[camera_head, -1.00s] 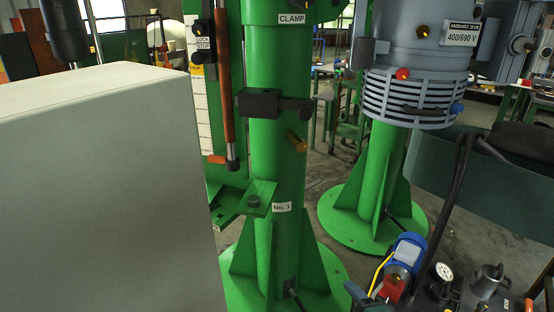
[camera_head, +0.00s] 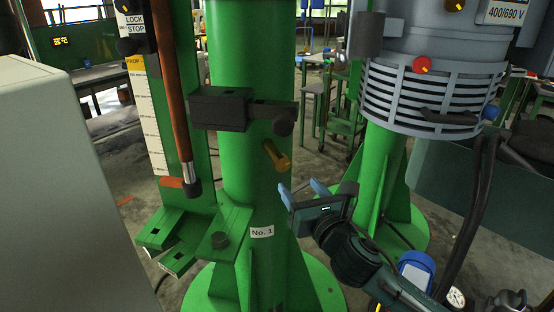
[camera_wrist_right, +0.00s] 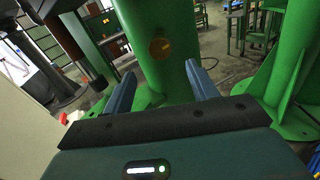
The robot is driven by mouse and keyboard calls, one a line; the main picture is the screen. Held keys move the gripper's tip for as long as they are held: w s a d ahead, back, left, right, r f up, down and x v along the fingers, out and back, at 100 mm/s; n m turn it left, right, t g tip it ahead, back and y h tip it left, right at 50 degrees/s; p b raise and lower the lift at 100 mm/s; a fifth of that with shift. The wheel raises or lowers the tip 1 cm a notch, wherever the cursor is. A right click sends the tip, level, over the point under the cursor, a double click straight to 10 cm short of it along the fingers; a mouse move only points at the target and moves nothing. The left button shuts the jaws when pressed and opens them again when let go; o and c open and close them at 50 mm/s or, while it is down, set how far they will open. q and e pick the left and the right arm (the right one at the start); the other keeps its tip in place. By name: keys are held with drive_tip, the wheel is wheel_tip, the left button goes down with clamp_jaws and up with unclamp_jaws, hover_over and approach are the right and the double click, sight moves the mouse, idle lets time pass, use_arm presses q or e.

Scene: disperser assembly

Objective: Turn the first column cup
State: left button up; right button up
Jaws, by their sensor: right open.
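The first column (camera_head: 251,60) is a thick green post with a "No. 1" label (camera_head: 262,232). A brass cup (camera_head: 277,155) sticks out from its front right side, below a black clamp block (camera_head: 221,109). In the right wrist view the cup (camera_wrist_right: 160,47) shows end-on against the green column, beyond the fingertips. My right gripper (camera_head: 302,190) is just below and right of the cup, apart from it. Its two blue fingers are spread with nothing between them, as the wrist view (camera_wrist_right: 161,85) also shows. My left gripper is not in view.
A large pale grey box (camera_head: 60,200) fills the left side. A green bracket (camera_head: 218,235) juts from the column below the cup. A grey motor (camera_head: 430,95) on a second green column stands at right. Free space lies between the columns.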

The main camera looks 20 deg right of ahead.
sight(283, 165)
drive_tip(key=w, duration=0.8)
drive_tip(key=w+a, duration=0.1)
drive_tip(key=w, duration=0.3)
drive_tip(key=shift+s, duration=0.1)
drive_tip(key=shift+c, duration=0.5)
drive_tip(key=c, duration=0.9)
